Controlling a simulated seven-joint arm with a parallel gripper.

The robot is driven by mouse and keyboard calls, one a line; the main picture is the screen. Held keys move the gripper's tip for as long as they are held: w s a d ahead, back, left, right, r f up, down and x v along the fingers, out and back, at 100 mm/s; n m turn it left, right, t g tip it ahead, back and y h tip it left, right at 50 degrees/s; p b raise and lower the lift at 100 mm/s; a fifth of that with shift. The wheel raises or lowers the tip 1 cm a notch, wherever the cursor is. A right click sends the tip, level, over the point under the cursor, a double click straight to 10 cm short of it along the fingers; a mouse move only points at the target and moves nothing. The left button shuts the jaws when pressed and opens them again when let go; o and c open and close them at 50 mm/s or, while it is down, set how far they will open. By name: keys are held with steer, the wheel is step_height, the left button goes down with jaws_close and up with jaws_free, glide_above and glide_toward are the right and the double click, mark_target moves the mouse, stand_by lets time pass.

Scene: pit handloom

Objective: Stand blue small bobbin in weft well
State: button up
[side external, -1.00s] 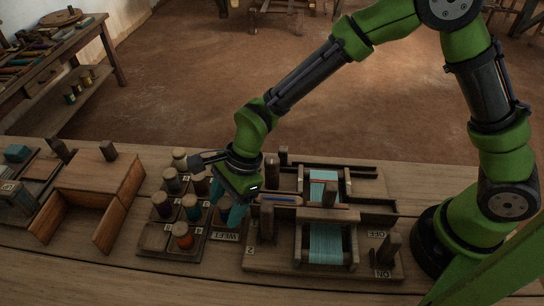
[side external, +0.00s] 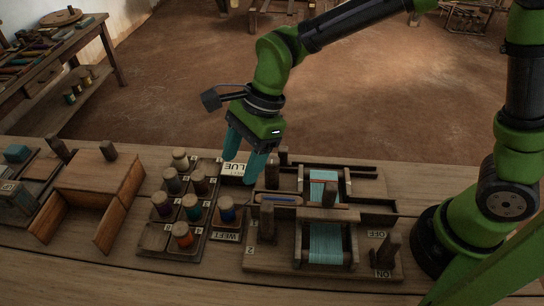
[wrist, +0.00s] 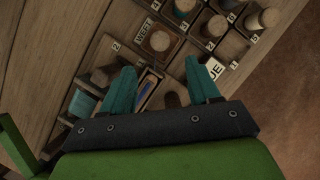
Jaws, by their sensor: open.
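The blue small bobbin (side external: 227,211) stands upright in the weft well, beside the WEFT label (side external: 226,236). It has a pale wooden top, and in the wrist view the bobbin (wrist: 160,41) shows from above next to the same label. My gripper (side external: 240,170) is open and empty, raised above and behind the bobbin, near the BLUE label (side external: 237,169). In the wrist view its teal fingers (wrist: 164,65) are apart with nothing held between them. The fingers are clear of the bobbin.
A rack (side external: 157,237) of several bobbins is to the left of the weft well. The loom (side external: 325,215) with teal threads and upright posts is to the right. A wooden box (side external: 100,180) stands at the left. The air around my gripper is free.

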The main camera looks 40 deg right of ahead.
steer(key=s+d+r+n+t+h, duration=0.1)
steer(key=s+d+r+n+t, duration=0.1)
steer(key=d, duration=0.5)
steer(key=s+d+r+n+t, duration=0.2)
steer(key=s+d+r+n, duration=0.3)
steer(key=d+n, duration=0.2)
steer(key=s+d+r+n+t+h, duration=0.1)
steer(key=s+d+r+n+t, duration=0.1)
steer(key=d, duration=0.7)
steer(key=s+r+n, duration=0.1)
steer(key=s+n, duration=0.1)
steer(key=n, duration=0.1)
steer(key=shift+s+r+t+h, duration=0.15)
steer(key=shift+s+t+h, duration=0.1)
steer(key=shift+t+h, duration=0.05)
